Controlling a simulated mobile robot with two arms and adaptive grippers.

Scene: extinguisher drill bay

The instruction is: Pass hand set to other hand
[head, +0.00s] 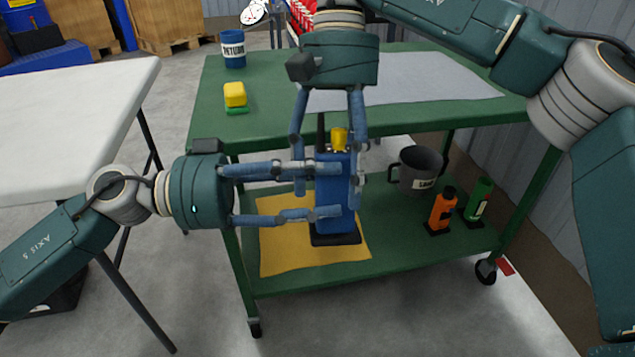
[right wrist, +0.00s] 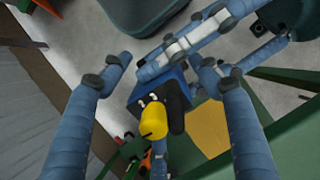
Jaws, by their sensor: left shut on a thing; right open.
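The hand set (head: 346,225) is a blue radio with a yellow knob and a black antenna on top and a dark base. It is upright in front of the green cart, over the yellow mat in the head view. My left gripper (head: 328,190) comes from the left and is shut on its body. My right gripper (head: 328,150) points down from above, open, with its fingers either side of the hand set's top. In the right wrist view the hand set's top (right wrist: 148,95) lies between the open right fingers (right wrist: 165,68). I cannot tell whether they touch it.
The green cart (head: 212,115) carries a blue cup (head: 233,50), a yellow-and-green block (head: 236,97) and a grey mat (head: 430,82). Its lower shelf holds the yellow mat (head: 280,252), a dark mug (head: 416,168), an orange bottle (head: 441,212) and a green bottle (head: 480,198). A white table (head: 70,115) stands left.

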